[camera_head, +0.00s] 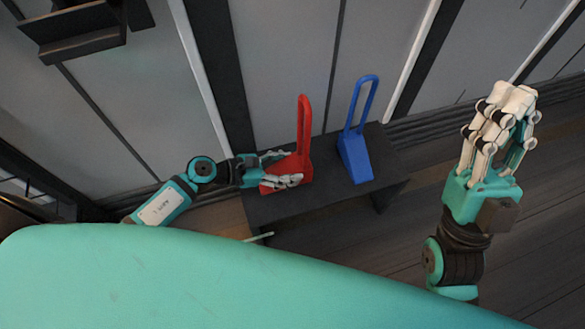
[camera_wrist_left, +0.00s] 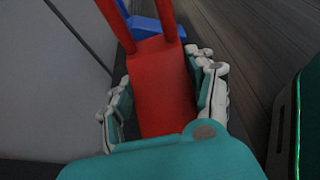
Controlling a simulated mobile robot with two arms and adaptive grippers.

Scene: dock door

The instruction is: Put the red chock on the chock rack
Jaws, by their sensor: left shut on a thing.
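The red chock (camera_head: 302,165), a wedge with a tall loop handle, is upright over the left part of a low dark bench (camera_head: 290,207). I cannot tell whether it touches the bench. My left gripper (camera_head: 283,170) is shut on its wedge body, with fingers on both sides. In the left wrist view the red chock (camera_wrist_left: 160,85) fills the space between the fingers, its handle pointing away. A dark ledged fixture (camera_head: 75,40) on the wall at top left looks like the chock rack.
A blue chock (camera_head: 356,158) with a loop handle stands on the bench, right of the red one, with a gap between them. A grey panelled wall (camera_head: 285,60) with dark posts stands close behind the bench. Wooden floor (camera_head: 400,240) is clear at the right.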

